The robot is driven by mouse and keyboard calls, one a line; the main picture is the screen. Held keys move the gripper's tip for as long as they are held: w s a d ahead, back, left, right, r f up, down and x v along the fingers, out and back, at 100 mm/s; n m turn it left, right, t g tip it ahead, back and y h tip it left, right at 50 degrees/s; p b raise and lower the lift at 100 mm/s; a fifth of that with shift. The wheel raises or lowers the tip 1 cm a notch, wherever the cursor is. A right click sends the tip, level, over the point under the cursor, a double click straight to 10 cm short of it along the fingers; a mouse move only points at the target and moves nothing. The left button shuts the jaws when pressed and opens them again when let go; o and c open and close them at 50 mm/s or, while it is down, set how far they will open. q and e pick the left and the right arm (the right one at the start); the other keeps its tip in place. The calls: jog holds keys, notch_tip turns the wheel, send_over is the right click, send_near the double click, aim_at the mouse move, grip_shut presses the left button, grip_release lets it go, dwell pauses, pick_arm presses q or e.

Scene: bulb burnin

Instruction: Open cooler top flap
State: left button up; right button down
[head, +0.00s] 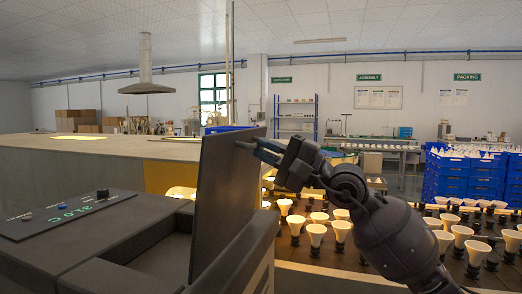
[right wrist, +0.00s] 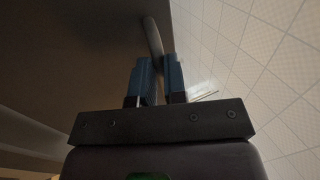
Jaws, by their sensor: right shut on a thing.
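The cooler (head: 105,245) is a dark box at the lower left with a control panel reading 31.0 C. Its top flap (head: 222,200) stands raised, close to upright, at the right side of the cooler's top opening. My right gripper (head: 259,151) is at the flap's upper right edge. In the right wrist view, its two blue fingers (right wrist: 158,78) are shut on a thin dark handle bar (right wrist: 152,38) on the flap (right wrist: 80,60). The fingertips' contact is partly hidden in the head view. My left gripper is not in view.
Rows of white bulbs (head: 316,232) stand in a rack behind my right arm. Stacked blue crates (head: 464,178) are at the right. A long counter (head: 100,150) runs behind the cooler. A range hood (head: 147,88) hangs above it.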

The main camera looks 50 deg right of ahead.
jog(key=c, duration=1.2)
grip_release()
jog(key=shift+o, duration=0.2)
jog(key=b+v, duration=0.1)
jog(key=v, duration=0.9)
jog(key=shift+s, duration=0.35)
jog(key=shift+d+f, duration=0.15)
jog(key=shift+m, duration=0.3)
